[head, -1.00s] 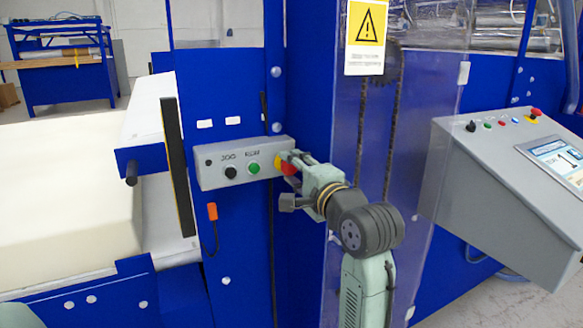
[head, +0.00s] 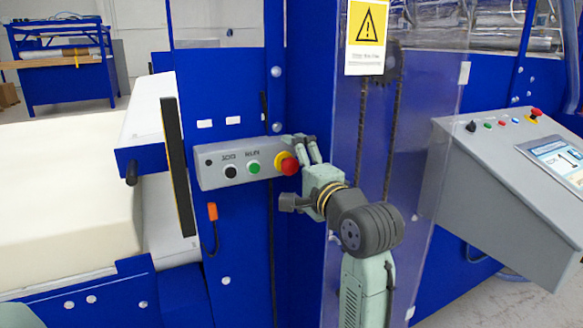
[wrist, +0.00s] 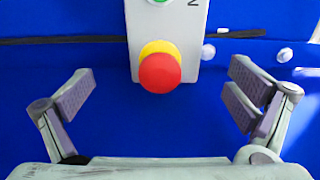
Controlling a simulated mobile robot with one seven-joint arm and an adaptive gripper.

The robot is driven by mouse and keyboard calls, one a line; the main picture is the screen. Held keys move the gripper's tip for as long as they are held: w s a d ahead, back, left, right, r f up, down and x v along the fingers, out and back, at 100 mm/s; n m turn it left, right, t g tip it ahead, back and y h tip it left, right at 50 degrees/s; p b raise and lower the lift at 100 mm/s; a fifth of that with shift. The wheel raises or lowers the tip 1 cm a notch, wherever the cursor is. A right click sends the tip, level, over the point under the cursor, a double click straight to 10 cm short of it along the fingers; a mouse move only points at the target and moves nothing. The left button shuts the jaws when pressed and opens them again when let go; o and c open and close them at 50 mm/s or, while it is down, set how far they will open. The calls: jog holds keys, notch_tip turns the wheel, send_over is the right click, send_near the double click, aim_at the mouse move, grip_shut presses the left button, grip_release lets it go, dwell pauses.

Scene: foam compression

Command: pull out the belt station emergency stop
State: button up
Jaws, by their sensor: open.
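The belt station emergency stop is a red mushroom button (head: 289,166) on a yellow collar, at the right end of a grey control box (head: 240,165). In the wrist view the red button (wrist: 160,73) stands out in front of its collar, near the top centre. My gripper (head: 307,146) is open and empty, just right of the button in the head view. In the wrist view its fingers are spread wide to the left and right of the button, apart from it. I cannot tell whether the button is latched in or out.
A black button (head: 231,172) and a green button (head: 254,167) sit on the same box. A clear guard panel (head: 425,150) stands behind my arm. Another console (head: 505,190) with its own red button is at right. A foam block (head: 65,195) lies at left.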

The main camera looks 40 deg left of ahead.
dwell(0.6)
jog(key=v, duration=0.7)
dwell(0.4)
dwell(0.4)
